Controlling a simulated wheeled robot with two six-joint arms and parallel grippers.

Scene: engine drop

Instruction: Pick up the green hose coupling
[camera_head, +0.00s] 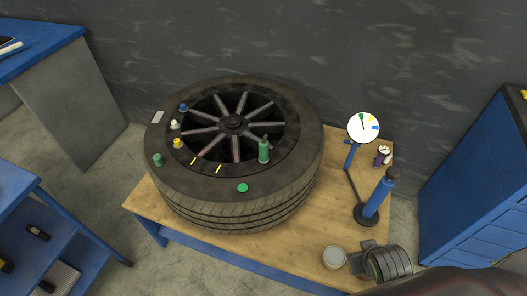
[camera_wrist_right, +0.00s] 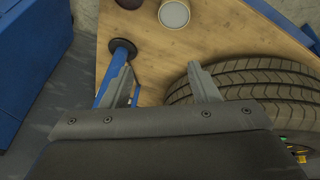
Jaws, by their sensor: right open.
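A green cylinder with a narrow top, which I take as the green hose coupling (camera_head: 264,153), stands upright on the near right part of the wheel (camera_head: 292,176). A smaller green cap (camera_head: 157,160) sits on the left of the tyre, and a flat green disc (camera_head: 242,188) lies on its near side. My right gripper (camera_wrist_right: 162,82) shows in the right wrist view, open and empty, with its fingers spread over the table beside the tyre (camera_wrist_right: 255,80). The coupling cannot be made out clearly in that view. My left gripper is not in view.
A blue pump (camera_head: 376,197) with a round gauge (camera_head: 363,128) stands right of the tyre. A pale cup (camera_head: 333,257) and a dark ribbed object (camera_head: 389,263) are at the table's near right. Blue, white and yellow caps (camera_head: 178,143) sit on the wheel's left.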

